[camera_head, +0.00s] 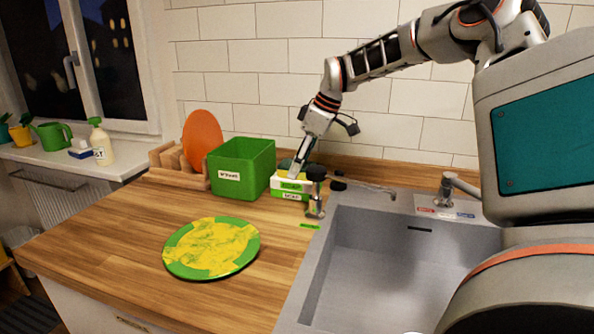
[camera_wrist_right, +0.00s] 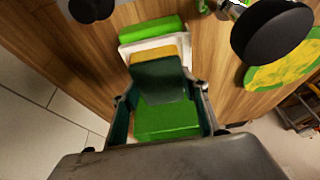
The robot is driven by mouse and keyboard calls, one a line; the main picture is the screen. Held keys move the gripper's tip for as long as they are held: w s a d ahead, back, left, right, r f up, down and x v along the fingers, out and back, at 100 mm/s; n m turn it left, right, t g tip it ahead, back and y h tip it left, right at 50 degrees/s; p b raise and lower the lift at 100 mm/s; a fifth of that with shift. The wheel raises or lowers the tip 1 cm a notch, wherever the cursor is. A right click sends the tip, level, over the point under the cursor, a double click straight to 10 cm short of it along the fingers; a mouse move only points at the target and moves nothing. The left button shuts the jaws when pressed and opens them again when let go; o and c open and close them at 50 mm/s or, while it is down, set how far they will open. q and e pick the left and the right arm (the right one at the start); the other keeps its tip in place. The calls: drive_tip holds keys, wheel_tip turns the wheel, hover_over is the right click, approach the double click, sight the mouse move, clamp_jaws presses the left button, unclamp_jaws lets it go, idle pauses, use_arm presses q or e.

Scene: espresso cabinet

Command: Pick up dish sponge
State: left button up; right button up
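The dish sponge, a dark green pad (camera_wrist_right: 160,80) with a yellow edge, shows in the right wrist view. It appears to sit in a green and white holder (camera_wrist_right: 165,122), which stands against the back wall in the head view (camera_head: 291,185). My right gripper (camera_head: 297,170) reaches down over this holder from above. In the wrist view its fingers (camera_wrist_right: 162,93) are spread, one on each side of the sponge, with narrow gaps apparent. Finger contact with the holder cannot be told. The sponge is mostly hidden in the head view. My left gripper is not in view.
A green box (camera_head: 240,167) stands directly left of the holder, with an orange plate (camera_head: 202,138) in a wooden rack behind it. A green plate with yellow smears (camera_head: 211,247) lies in front. The faucet (camera_head: 362,187) and sink (camera_head: 395,265) are to the right.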

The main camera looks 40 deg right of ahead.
wheel_tip(320, 180, up, 11)
drive_tip(key=shift+f+p, duration=0.2)
drive_tip(key=shift+p, duration=0.1)
idle(0.5)
drive_tip(key=shift+c, duration=1.4)
